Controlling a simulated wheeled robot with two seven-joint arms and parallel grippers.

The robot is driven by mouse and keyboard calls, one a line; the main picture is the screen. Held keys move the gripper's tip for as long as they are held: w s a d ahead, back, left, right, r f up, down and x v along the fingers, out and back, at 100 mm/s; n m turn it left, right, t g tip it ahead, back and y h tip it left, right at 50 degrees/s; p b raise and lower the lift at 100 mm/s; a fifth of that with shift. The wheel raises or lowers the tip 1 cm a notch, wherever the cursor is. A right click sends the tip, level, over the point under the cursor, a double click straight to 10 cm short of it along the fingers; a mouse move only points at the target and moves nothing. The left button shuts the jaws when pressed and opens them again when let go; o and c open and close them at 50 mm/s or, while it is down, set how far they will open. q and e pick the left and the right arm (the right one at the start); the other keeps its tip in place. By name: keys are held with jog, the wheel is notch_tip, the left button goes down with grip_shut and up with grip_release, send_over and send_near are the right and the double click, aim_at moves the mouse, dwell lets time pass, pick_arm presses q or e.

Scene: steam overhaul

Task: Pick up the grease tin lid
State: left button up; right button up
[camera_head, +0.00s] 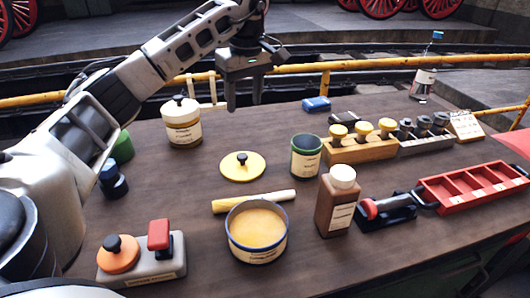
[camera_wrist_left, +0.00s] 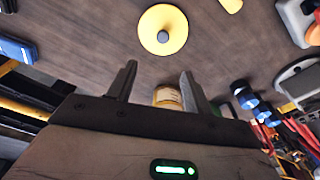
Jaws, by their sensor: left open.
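The yellow round lid with a black knob (camera_head: 242,166) lies flat on the brown table, behind the open tin of yellow grease (camera_head: 257,232). In the left wrist view the lid (camera_wrist_left: 150,41) lies beyond my fingertips, with clear table between. My left gripper (camera_head: 244,103) is open and empty, pointing down. It is above the table, farther back than the lid and apart from it. It also shows in the left wrist view (camera_wrist_left: 158,73). My right gripper is not in view.
A cream-lidded jar (camera_head: 182,127) stands left of the lid and a green-rimmed tin (camera_head: 306,158) right of it. A pale yellow stick (camera_head: 254,202) lies in front. A brown bottle (camera_head: 336,208) and red tray (camera_head: 470,188) are to the right. A yellow rail (camera_head: 335,66) runs behind.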

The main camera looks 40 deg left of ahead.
pick_arm(q)
jog(key=w+f, duration=0.1)
send_near(242, 155)
jog(key=shift+w+a+f, duration=0.15)
jog(key=shift+a+f, duration=0.05)
jog(key=shift+f, duration=1.6)
jog(key=f, duration=0.4)
jog(key=shift+s+a+f+p, duration=0.2)
jog(key=shift+p, duration=0.2)
jog(key=shift+f, duration=0.25)
jog(key=c, duration=1.1)
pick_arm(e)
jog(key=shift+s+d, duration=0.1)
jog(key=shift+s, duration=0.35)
